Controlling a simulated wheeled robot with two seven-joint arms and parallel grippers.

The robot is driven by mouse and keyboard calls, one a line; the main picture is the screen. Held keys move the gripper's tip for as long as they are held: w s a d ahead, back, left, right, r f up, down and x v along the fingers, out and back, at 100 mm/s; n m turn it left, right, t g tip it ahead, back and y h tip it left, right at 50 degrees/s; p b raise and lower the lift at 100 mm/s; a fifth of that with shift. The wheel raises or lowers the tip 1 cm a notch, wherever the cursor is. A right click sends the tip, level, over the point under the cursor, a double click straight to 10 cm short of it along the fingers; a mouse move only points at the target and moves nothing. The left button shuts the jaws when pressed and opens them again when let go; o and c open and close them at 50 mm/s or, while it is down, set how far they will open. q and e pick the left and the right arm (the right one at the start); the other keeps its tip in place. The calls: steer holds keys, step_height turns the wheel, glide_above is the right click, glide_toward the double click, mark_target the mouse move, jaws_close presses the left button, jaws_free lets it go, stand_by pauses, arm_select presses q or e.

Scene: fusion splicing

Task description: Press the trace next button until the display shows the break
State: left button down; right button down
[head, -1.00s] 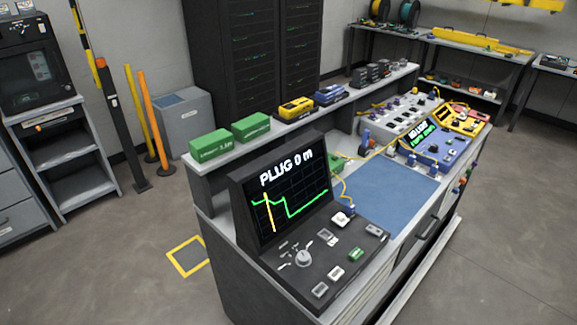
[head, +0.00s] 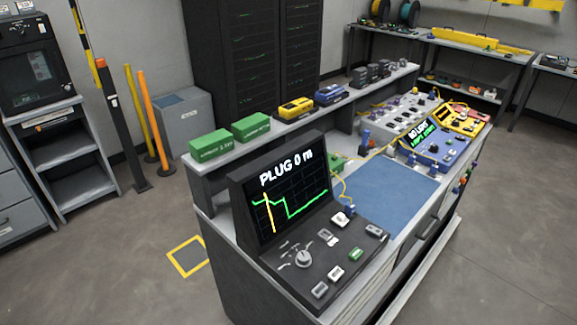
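The trace display (head: 285,200) stands at the near end of the bench. It reads "PLUG 0 m" above a green trace with an orange vertical marker at its left. The dark control panel (head: 290,279) in front of it carries a round knob (head: 304,259), a green button (head: 356,254) and several grey and white buttons, among them one grey (head: 320,289) and one pale (head: 336,272) at the near edge. The labels are too small to read, so I cannot tell which is the trace next button. Neither gripper is in view.
A blue mat (head: 395,195) lies on the bench beside the panel. Behind it are a blue device (head: 440,148) with a small lit screen and a yellow device (head: 462,118). Green boxes (head: 211,145) stand on the raised shelf. The floor around the bench is mostly clear.

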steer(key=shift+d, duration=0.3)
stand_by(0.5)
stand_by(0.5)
